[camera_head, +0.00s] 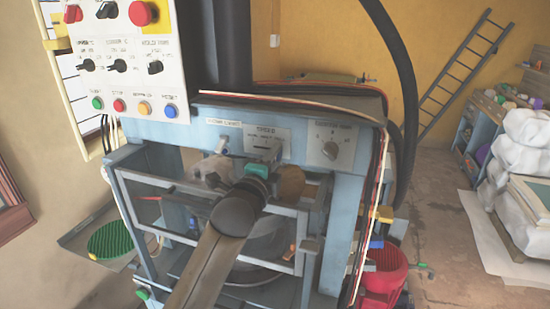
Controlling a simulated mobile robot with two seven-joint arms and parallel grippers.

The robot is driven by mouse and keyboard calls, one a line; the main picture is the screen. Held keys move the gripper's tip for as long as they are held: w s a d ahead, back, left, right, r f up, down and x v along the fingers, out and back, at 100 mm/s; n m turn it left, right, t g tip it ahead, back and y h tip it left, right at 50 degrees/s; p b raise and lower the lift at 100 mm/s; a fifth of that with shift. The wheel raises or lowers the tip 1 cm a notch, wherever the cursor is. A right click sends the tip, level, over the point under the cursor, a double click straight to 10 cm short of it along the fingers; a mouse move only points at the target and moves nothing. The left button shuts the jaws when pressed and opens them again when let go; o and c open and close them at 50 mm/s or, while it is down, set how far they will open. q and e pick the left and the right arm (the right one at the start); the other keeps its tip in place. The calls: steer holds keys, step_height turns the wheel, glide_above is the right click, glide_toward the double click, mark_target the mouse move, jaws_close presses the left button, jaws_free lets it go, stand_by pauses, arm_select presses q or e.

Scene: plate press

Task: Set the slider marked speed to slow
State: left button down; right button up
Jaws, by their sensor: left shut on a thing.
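The speed slider's plate (267,140) is the middle one of three on the blue front beam of the press. Its lettering is small, but the top line seems to read SPEED. My left arm comes up from the bottom, and my left gripper (262,163) is right at the lower part of this plate. It is shut on the slider's handle, which the gripper and wrist mostly hide. I cannot tell at which mark the slider stands. My right gripper is not in view.
A control panel (125,60) with knobs and buttons hangs upper left. A barred guard frame (300,225) stands below.

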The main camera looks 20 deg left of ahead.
mark_target(252, 146)
arm_select(q)
steer(key=shift+a, duration=0.1)
steer(key=a+p, duration=0.1)
steer(key=a, duration=0.4)
steer(key=shift+w+a+p, duration=0.1)
steer(key=shift+a+p, duration=0.25)
steer(key=shift+p, duration=0.05)
steer(key=shift+a, duration=0.6)
steer(key=c, duration=0.7)
jaws_free()
steer(key=shift+a, duration=0.2)
steer(key=shift+o, duration=0.5)
steer(key=shift+d, duration=0.15)
steer(key=s+b, duration=0.2)
steer(key=s, duration=1.3)
steer(key=shift+a, duration=0.25)
steer(key=shift+s, duration=0.1)
